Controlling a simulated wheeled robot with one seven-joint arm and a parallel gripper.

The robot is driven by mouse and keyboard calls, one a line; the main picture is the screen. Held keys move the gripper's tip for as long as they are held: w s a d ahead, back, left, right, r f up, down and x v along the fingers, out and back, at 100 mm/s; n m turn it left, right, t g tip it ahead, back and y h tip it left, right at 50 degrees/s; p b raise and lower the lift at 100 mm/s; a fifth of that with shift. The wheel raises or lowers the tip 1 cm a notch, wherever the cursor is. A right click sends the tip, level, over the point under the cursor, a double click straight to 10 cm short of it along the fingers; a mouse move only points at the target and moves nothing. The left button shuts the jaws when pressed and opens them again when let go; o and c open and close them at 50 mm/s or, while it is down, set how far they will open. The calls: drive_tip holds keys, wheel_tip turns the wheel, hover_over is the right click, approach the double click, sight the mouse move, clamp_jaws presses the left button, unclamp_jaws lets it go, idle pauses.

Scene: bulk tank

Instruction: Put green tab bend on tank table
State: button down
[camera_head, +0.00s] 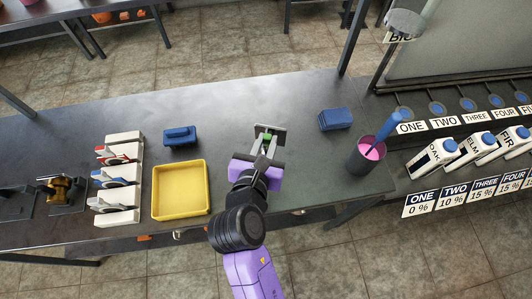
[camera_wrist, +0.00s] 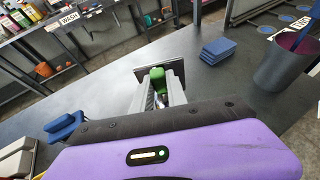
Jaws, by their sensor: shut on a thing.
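My gripper (camera_head: 265,146) is over the middle of the dark table (camera_head: 235,101), shut on a small green-tabbed piece (camera_head: 266,136), which I take to be the green tab bend. In the wrist view the green part (camera_wrist: 157,78) shows between the fingertips, with a grey flat plate just beyond it. The fingers hide most of the piece. I cannot tell whether it touches the table.
A blue block (camera_head: 180,136) and yellow tray (camera_head: 180,190) are left of my gripper. Blue pads (camera_head: 335,119) and a dark cup (camera_head: 366,158) with a blue handle stand right. Labelled bottles (camera_head: 436,153) are further right. The table behind my gripper is clear.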

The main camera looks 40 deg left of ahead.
drive_tip(key=shift+f+b, duration=0.3)
drive_tip(key=shift+f, duration=2.85)
drive_tip(key=c, duration=1.3)
unclamp_jaws()
drive_tip(key=shift+f, duration=0.15)
drive_tip(key=v, duration=1.2)
